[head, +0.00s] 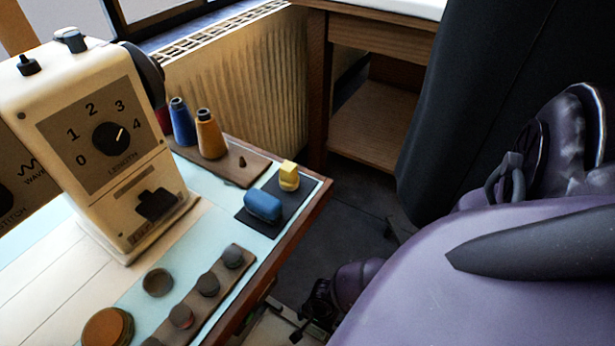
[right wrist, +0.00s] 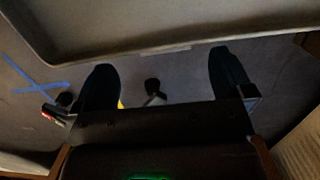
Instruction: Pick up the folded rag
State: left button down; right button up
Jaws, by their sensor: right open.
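No cloth with clear folds can be made out. A soft-looking blue bundle (head: 262,206) lies on a small black mat (head: 285,215) near the right edge of the sewing table; I cannot tell if it is the folded rag. A small yellow block-like item (head: 289,176) is just behind it on the same mat. My right gripper (head: 316,308) is low beside the table's right edge, apart from the bundle. In the right wrist view the two dark fingers of this gripper (right wrist: 164,82) are spread with nothing held between them. My left gripper is out of view.
A cream sewing machine (head: 120,140) stands at the left. Blue (head: 182,125) and orange (head: 209,137) thread cones stand on a brown board (head: 225,165) behind the mat. A strip with several dark round pieces (head: 208,285) lies in front. A wooden desk (head: 375,120) stands beyond.

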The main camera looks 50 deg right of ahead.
aim_at(314, 333)
jog(key=shift+a+f+b, duration=0.15)
jog(key=shift+f+b, duration=0.2)
jog(key=shift+f, duration=0.55)
jog(key=f+b, duration=0.1)
jog(key=f, duration=0.1)
jog(key=a+f+b, duration=0.1)
jog(key=shift+s+f+b, duration=0.25)
jog(key=shift+f+b, duration=0.05)
jog(key=shift+w+a+f+b, duration=0.15)
jog(key=shift+w+f+b, duration=0.05)
jog(key=shift+f+b, duration=0.4)
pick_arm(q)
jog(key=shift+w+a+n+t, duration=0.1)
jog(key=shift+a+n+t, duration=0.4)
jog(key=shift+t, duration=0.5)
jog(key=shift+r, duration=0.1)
pick_arm(e)
jog(key=shift+w, duration=0.1)
jog(key=c, duration=1.1)
jog(key=shift+r, duration=0.1)
